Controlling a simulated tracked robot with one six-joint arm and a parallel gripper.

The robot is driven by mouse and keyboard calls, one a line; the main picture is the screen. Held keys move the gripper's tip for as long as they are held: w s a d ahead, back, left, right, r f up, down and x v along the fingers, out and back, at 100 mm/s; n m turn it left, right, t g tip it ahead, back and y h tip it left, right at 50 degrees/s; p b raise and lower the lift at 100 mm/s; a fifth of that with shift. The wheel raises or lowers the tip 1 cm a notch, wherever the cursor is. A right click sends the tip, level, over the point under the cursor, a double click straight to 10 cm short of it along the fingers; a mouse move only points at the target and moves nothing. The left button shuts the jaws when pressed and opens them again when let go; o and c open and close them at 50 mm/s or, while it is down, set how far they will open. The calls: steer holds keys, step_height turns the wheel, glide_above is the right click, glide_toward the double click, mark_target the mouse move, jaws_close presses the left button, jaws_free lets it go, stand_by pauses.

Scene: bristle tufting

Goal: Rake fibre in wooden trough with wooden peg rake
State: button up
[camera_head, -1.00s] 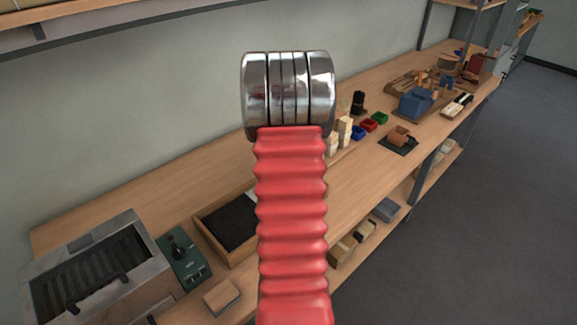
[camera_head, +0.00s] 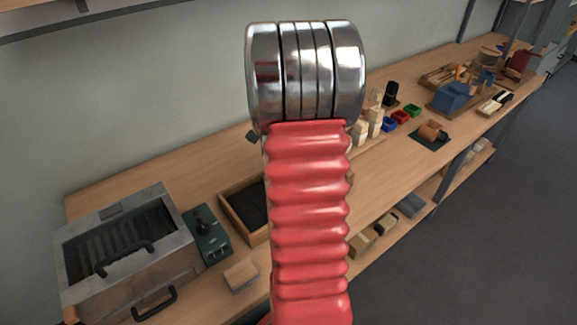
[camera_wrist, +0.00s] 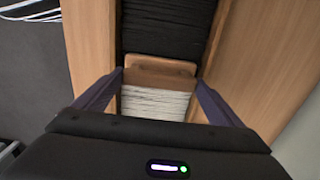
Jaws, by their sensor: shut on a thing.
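The wooden trough (camera_head: 258,237) sits on the bench, left of my arm in the head view, with dark fibre (camera_head: 252,204) inside. In the wrist view the dark fibre (camera_wrist: 165,32) fills the far part of the trough. My gripper (camera_wrist: 160,80) is over the trough, its fingers shut on a brown wooden block, which looks like the peg rake (camera_wrist: 160,77). A pale, finely lined patch (camera_wrist: 155,103) shows just this side of the block. Its pegs are hidden, so contact with the fibre cannot be told. My arm hides my gripper in the head view.
A metal box with a dark grille (camera_head: 125,250) and a green control box (camera_head: 207,236) stand left of the trough. A small wooden block (camera_head: 240,275) lies in front. Coloured bins (camera_head: 400,116) and other tools stand farther right. Bare bench (camera_head: 180,165) lies behind the trough.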

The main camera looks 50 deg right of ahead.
steer(key=w+a, duration=0.3)
steer(key=a, duration=0.9)
steer(key=shift+w+a, duration=0.2)
steer(key=shift+w, duration=0.15)
steer(key=s+d, duration=0.4)
steer(key=d, duration=1)
steer(key=s+d, duration=0.4)
steer(key=d, duration=1)
steer(key=shift+s+d, duration=0.15)
steer(key=w+a, duration=0.4)
steer(key=a, duration=1)
steer(key=w+a, duration=0.4)
steer(key=a, duration=1)
steer(key=shift+w+a, duration=0.15)
